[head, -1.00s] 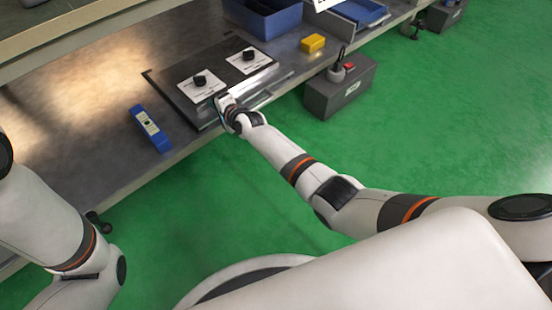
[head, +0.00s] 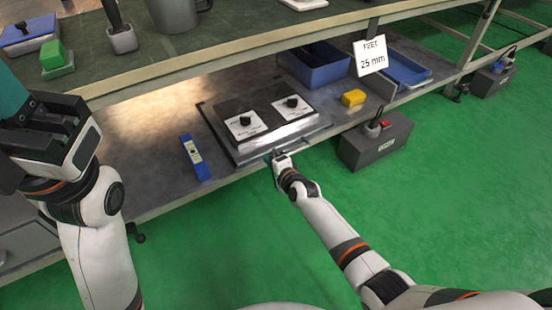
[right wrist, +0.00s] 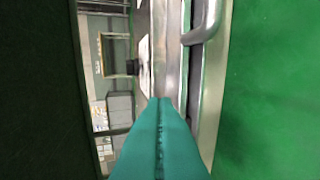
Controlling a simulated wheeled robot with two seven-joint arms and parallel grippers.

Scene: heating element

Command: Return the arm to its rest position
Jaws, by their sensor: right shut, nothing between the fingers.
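My right gripper (head: 279,156) is just in front of the heating unit's front edge, low by the shelf edge. In the right wrist view its teal fingers (right wrist: 165,112) are pressed together with nothing between them. The heating unit (head: 228,143) is a flat metal plate with two white labels and two black knobs (head: 245,120), lying on the lower shelf. In the right wrist view its metal side and a bar handle (right wrist: 207,25) show close by the fingers. My left gripper (head: 18,115) is at the left edge, raised; its fingers are partly cut off.
A grey box (head: 378,142) stands right of the right gripper. The upper shelf (head: 240,42) overhangs.

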